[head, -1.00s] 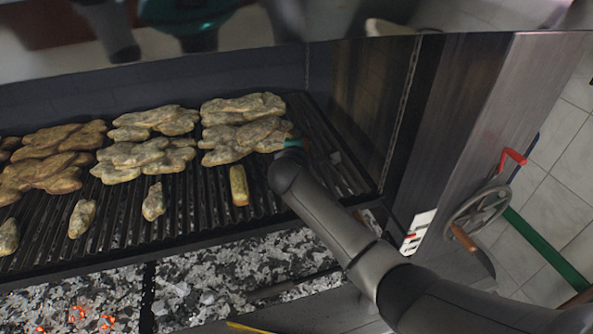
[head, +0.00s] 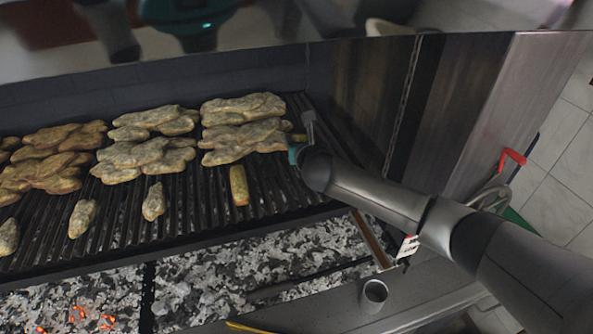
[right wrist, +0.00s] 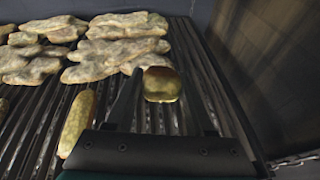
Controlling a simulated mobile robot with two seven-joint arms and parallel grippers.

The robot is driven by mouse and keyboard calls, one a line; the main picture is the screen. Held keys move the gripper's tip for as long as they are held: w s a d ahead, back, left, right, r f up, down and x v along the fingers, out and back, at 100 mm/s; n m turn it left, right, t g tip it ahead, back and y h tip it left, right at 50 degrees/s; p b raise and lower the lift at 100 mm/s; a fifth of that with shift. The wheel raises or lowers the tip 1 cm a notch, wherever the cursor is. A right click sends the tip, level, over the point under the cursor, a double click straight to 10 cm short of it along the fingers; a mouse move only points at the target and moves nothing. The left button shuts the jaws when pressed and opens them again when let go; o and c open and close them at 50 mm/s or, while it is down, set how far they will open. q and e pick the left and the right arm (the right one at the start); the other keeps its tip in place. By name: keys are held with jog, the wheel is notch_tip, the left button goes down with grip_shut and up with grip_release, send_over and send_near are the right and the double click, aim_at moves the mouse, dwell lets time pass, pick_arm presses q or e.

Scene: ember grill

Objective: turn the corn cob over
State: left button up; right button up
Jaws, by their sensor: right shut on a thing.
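My right gripper (head: 303,138) is over the right part of the grill grate. In the right wrist view, its two dark fingers (right wrist: 163,88) stand either side of a rounded golden-brown piece, which looks like the end of a corn cob (right wrist: 162,84). Only this end shows clearly; in the head view it is a small brown patch (head: 297,137), mostly hidden by the gripper. Another yellow cob-like piece (head: 239,185) lies on the grate to the left, and it also shows in the right wrist view (right wrist: 78,122). My left gripper is not in view.
Several browned flat pieces (head: 150,158) cover the back of the grate (head: 190,213), with smaller pieces (head: 153,201) in front. Coals (head: 200,285) lie below its front edge. Bare bars lie right of the yellow piece. A dark side wall (head: 350,90) bounds the right.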

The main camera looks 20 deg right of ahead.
jog(key=shift+w+d+r+n+y, duration=0.1)
jog(key=shift+r+n+y, duration=0.1)
jog(key=shift+n, duration=0.25)
jog(key=shift+w+r+n+y, duration=0.1)
jog(key=shift+n+y, duration=0.1)
jog(key=shift+n, duration=0.25)
jog(key=f+b, duration=0.1)
jog(key=w+f+b, duration=0.1)
jog(key=f, duration=0.1)
jog(key=w+f+b, duration=0.1)
jog(key=f, duration=0.1)
jog(key=shift+a+f, duration=0.1)
jog(key=shift+a, duration=0.1)
jog(key=shift+s+f+b, duration=0.1)
jog(key=shift+f+b, duration=0.05)
jog(key=shift+b, duration=0.2)
jog(key=o, duration=0.8)
jog(key=shift+o, duration=0.5)
jog(key=o, duration=0.5)
jog(key=shift+s, duration=0.1)
